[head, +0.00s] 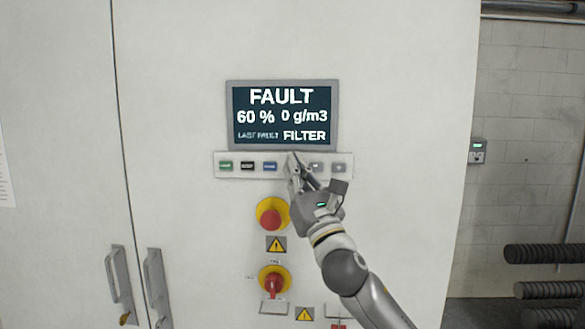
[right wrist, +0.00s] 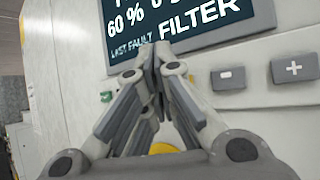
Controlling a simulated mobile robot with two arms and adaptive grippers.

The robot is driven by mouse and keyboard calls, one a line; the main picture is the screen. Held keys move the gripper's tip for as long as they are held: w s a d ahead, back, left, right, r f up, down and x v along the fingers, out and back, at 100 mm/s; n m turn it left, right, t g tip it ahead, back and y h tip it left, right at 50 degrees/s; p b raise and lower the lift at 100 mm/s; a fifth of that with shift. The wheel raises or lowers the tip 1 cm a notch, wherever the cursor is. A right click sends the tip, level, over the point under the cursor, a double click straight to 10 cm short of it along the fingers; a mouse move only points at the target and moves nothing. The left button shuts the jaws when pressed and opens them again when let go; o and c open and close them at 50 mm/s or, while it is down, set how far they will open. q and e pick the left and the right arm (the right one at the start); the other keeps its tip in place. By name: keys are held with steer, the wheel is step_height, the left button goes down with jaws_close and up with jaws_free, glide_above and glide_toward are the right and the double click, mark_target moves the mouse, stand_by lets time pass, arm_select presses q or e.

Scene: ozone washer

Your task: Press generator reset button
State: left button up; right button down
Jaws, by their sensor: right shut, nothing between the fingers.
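The display (head: 283,138) reads FAULT, 60 %, 0 g/m3, LAST FAULT FILTER. Below it a button strip (head: 220,172) carries a green button (head: 226,166), a black button (head: 247,166), a blue button (head: 270,166) and grey buttons at the right; their labels are too small to read surely. My right gripper (head: 291,160) is shut and empty, its fingertips at the strip just right of the blue button, hiding the part behind them. In the right wrist view the closed fingertips (right wrist: 152,62) overlap the display's lower edge; I cannot tell whether they touch. My left gripper is not in view.
Two red knobs on yellow, an upper one (head: 271,219) and a lower one (head: 273,281), sit below the strip. Door handles (head: 122,280) stand out at the lower left. A small wall box (head: 477,151) and dark ribbed hoses (head: 545,290) are at the right.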

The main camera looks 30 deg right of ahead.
steer(key=shift+w+d, duration=0.2)
steer(key=shift+w, duration=0.1)
steer(key=shift+w+d, duration=0.25)
steer(key=shift+w, duration=0.05)
stand_by(0.6)
steer(key=shift+s+a, duration=0.1)
stand_by(0.4)
steer(key=shift+s+a, duration=0.35)
steer(key=shift+s, duration=0.2)
steer(key=s+a, duration=0.1)
steer(key=s+a+p, duration=0.1)
steer(key=s, duration=0.2)
steer(key=shift+s+a+p, duration=0.1)
steer(key=shift+a+p, duration=0.25)
steer(key=shift+a, duration=0.05)
stand_by(0.6)
